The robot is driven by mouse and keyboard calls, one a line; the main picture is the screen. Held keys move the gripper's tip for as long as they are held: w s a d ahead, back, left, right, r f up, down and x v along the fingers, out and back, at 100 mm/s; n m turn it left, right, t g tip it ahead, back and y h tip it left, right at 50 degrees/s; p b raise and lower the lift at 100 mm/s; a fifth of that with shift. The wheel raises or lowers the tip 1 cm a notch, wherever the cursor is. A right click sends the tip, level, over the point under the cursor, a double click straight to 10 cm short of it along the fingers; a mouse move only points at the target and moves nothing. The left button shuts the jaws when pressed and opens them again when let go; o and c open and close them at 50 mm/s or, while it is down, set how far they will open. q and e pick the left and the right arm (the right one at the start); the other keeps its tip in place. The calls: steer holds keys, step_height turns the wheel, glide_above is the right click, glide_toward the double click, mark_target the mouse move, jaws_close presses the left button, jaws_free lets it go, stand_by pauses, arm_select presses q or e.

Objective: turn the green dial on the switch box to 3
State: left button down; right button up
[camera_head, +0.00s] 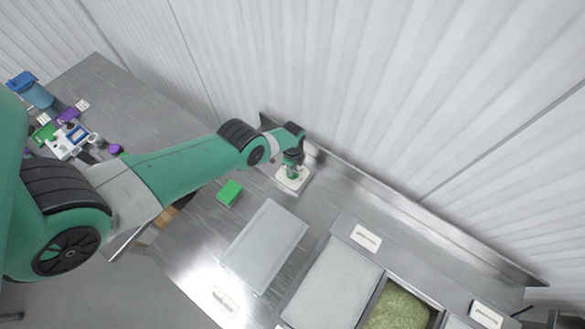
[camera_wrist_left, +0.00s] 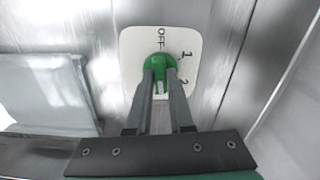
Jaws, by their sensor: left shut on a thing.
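The switch box (camera_head: 293,180) stands on the steel counter near the back wall. In the left wrist view its white face plate (camera_wrist_left: 130,45) carries the marks OFF, 1 and part of a 2; the 3 is not readable. The green dial (camera_wrist_left: 157,60) sits in the middle of the plate. My left gripper (camera_wrist_left: 161,75) is shut on the dial from the near side, one finger on each side. In the head view the gripper (camera_head: 293,165) covers most of the dial. I cannot tell which mark the dial points to. My right gripper is not in view.
A green block (camera_head: 229,192) lies left of the box. A grey lid (camera_head: 264,246) and another lid (camera_head: 332,284) lie in front, beside a bin of greenish grains (camera_head: 396,306). A raised steel edge (camera_head: 400,222) runs along the wall. Small items and a blue cup (camera_head: 36,93) are far left.

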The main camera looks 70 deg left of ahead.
arm_select(q)
steer(key=shift+f+m, duration=0.1)
steer(key=shift+m, duration=0.5)
steer(key=c, duration=0.8)
jaws_free()
